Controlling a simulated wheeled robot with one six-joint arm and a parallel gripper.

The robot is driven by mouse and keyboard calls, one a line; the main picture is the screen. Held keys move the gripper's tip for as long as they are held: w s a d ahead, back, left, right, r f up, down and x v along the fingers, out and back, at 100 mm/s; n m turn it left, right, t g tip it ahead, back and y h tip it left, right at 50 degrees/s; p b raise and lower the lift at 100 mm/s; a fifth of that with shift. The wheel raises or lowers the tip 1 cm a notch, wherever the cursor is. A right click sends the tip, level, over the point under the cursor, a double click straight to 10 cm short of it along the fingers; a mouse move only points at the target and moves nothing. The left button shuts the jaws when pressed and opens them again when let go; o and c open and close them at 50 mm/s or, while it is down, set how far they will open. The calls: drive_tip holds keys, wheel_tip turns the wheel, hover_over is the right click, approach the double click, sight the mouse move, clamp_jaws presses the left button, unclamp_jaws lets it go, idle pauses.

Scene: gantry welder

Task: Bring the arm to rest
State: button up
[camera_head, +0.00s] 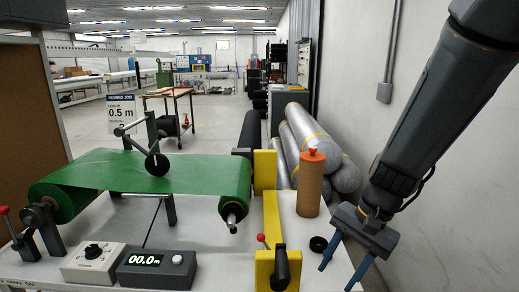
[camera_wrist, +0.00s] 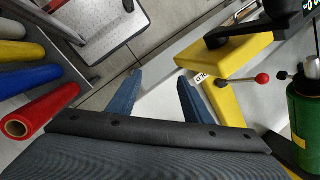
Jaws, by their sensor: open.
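My gripper (camera_head: 341,278) hangs at the right in the head view, beside the right end of the white bench (camera_head: 205,262). Its two blue fingers are apart and point down. In the wrist view my gripper (camera_wrist: 159,80) is also open, with nothing held between the fingers; a strip of white bench shows between them. My dark arm (camera_head: 445,100) reaches down from the upper right, near the grey wall.
The bench carries a green sheet (camera_head: 150,172) on rollers, a yellow stand (camera_head: 265,170), a brown cylinder with orange top (camera_head: 311,185), a black ring (camera_head: 318,244) and a counter reading 00.0 m (camera_head: 155,268). Silver rolls (camera_head: 320,150) lie behind. Coloured rolls (camera_wrist: 40,110) show in the wrist view.

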drive_tip(key=shift+s+d+f+n+t+h, duration=0.2)
drive_tip(key=shift+s+n+h, duration=0.5)
drive_tip(key=shift+n, duration=0.65)
drive_tip(key=shift+s+d+f+n+t+h, duration=0.1)
drive_tip(key=shift+s+d+n+h, duration=0.2)
drive_tip(key=shift+s+n+h, duration=0.75)
drive_tip(key=shift+s+d+f+n+t+h, duration=0.1)
drive_tip(key=shift+s+d+n, duration=0.25)
drive_tip(key=shift+n, duration=1.35)
drive_tip(key=shift+a, duration=0.1)
